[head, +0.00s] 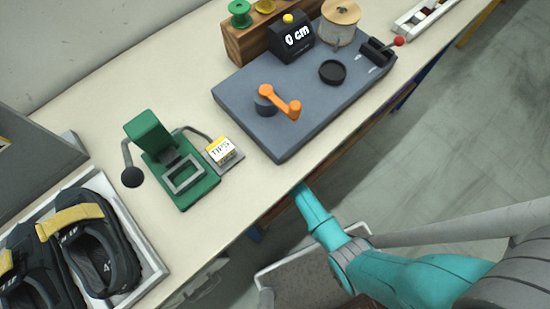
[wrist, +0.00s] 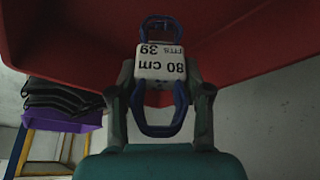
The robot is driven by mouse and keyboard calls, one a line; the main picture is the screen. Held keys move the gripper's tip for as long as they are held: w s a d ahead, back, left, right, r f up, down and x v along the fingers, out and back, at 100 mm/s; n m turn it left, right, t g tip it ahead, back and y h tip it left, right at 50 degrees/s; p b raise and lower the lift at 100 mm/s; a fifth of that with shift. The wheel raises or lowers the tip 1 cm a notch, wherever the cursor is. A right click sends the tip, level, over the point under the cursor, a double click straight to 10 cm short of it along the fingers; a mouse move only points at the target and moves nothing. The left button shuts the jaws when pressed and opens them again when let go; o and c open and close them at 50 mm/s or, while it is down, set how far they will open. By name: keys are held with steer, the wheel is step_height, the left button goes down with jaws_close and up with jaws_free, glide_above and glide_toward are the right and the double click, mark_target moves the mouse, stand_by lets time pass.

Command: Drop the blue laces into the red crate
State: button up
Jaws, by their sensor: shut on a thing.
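The blue laces (wrist: 157,132) are a looped bundle with a white paper band (wrist: 160,63) reading "80 cm" and "FITS 39", upside down in the wrist view. My gripper (wrist: 160,95) is shut on the laces, with one finger on each side of the band. The red crate (wrist: 255,40) fills the upper part of the wrist view behind the laces. I cannot tell how far the laces are from it. The head view shows neither the laces, the red crate nor my gripper.
In the wrist view, a purple bin (wrist: 62,120) with dark items stands on a yellow frame (wrist: 24,150) at left. In the head view, the bench (head: 150,90) holds a grey board (head: 235,90) with an orange crank, a green press (head: 180,175) and a shoe tray (head: 140,245).

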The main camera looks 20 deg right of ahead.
steer(key=shift+f, duration=0.3)
steer(key=o, duration=1.2)
steer(key=shift+c, duration=0.2)
steer(key=v, duration=0.7)
steer(key=shift+r, duration=0.25)
steer(key=shift+s+a, duration=0.1)
